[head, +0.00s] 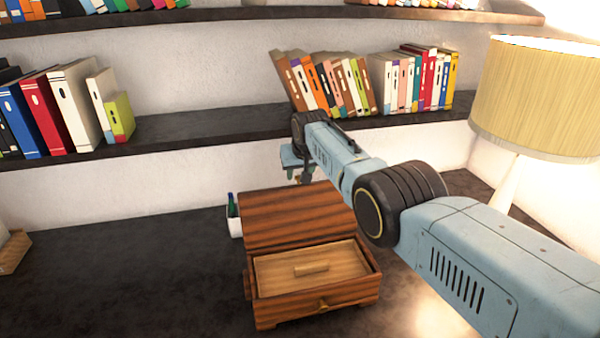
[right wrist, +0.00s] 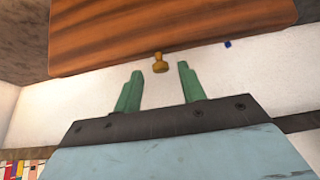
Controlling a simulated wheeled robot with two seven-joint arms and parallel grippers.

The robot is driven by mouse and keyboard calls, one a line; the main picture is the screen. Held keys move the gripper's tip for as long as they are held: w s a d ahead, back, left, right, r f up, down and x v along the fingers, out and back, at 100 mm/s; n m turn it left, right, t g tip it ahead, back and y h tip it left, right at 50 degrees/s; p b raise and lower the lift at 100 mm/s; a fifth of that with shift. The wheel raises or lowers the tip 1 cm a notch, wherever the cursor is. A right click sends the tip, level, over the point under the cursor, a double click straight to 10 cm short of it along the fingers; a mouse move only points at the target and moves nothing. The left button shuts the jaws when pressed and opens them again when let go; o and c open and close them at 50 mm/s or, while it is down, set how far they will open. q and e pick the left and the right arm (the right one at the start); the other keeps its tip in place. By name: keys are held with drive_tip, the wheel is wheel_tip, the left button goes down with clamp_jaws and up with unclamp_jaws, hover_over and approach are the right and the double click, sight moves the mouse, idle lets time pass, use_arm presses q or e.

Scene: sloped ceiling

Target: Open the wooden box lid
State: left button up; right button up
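The wooden box (head: 315,311) stands on the dark desk with its striped lid (head: 298,212) swung up and back. Inside is a lighter wooden panel with a small bar handle (head: 311,268). My right gripper (head: 303,178) is behind the raised lid in the head view, small and partly hidden. In the right wrist view its green fingers (right wrist: 161,84) are spread apart with nothing between them. A brass knob (right wrist: 159,63) on the lid (right wrist: 170,30) is just beyond the fingertips, apart from them. My left gripper is in neither view.
A white pen cup (head: 235,224) stands left of the box. A lamp (head: 538,98) stands at the right. Shelves with books (head: 75,105) run along the wall above the desk. The desk left of the box is mostly clear.

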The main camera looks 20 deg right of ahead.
drive_tip(key=p+v, duration=0.3)
drive_tip(key=v, duration=1)
drive_tip(key=shift+r, duration=0.15)
idle(0.3)
